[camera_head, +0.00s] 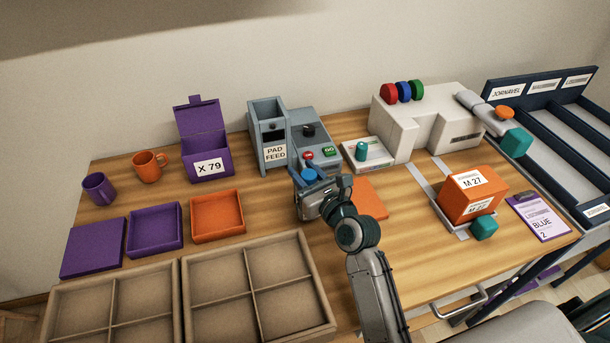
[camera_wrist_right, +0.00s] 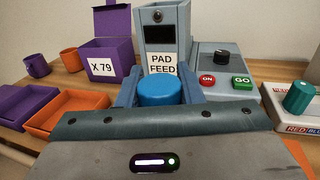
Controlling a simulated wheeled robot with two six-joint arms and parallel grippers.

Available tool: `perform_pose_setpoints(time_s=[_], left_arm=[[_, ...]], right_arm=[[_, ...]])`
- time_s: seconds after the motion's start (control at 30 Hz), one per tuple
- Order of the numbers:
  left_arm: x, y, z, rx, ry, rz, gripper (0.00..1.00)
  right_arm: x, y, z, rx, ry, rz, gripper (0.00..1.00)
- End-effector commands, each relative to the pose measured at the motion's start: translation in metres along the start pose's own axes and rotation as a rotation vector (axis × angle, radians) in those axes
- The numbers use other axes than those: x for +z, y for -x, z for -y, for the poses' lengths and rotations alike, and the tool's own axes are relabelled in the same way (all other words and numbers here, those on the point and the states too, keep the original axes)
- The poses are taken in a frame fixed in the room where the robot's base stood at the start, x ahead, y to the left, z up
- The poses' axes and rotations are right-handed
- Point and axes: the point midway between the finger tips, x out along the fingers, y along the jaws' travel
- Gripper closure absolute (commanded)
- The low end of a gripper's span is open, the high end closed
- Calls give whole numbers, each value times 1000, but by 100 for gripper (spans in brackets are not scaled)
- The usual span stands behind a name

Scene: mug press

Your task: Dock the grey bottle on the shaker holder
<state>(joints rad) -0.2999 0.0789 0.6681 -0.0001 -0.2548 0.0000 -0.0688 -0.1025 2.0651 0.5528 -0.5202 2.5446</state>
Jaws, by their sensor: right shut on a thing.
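I see no grey bottle and nothing marked as a shaker holder. My right gripper (camera_head: 310,178) is over the middle of the table, in front of the grey PAD FEED box. It is shut on a blue round piece (camera_head: 309,174), whose flat top shows between the fingers in the right wrist view (camera_wrist_right: 164,92). The piece's lower part is hidden by the gripper. A teal cylinder (camera_head: 361,151) stands on a small white labelled block (camera_head: 372,163) to the right; it also shows in the right wrist view (camera_wrist_right: 299,97). My left gripper is not in view.
The PAD FEED box (camera_head: 270,128) and a button panel (camera_head: 318,140) stand behind the gripper. A white machine (camera_head: 430,115) and an orange M 27 box (camera_head: 467,200) are right. Purple and orange trays and divided brown trays (camera_head: 186,300) are left.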

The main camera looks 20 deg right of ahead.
Motion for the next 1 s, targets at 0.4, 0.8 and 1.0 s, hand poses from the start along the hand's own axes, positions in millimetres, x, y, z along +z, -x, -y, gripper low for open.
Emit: perform_pose_setpoints(time_s=[0.4,0.8,1.0], left_arm=[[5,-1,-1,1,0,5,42],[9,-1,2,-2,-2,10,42],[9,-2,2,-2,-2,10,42]], right_arm=[[-10,0,0,-1,0,3,100],[-11,0,0,0,1,1,45],[-10,15,0,-1,2,-1,45]])
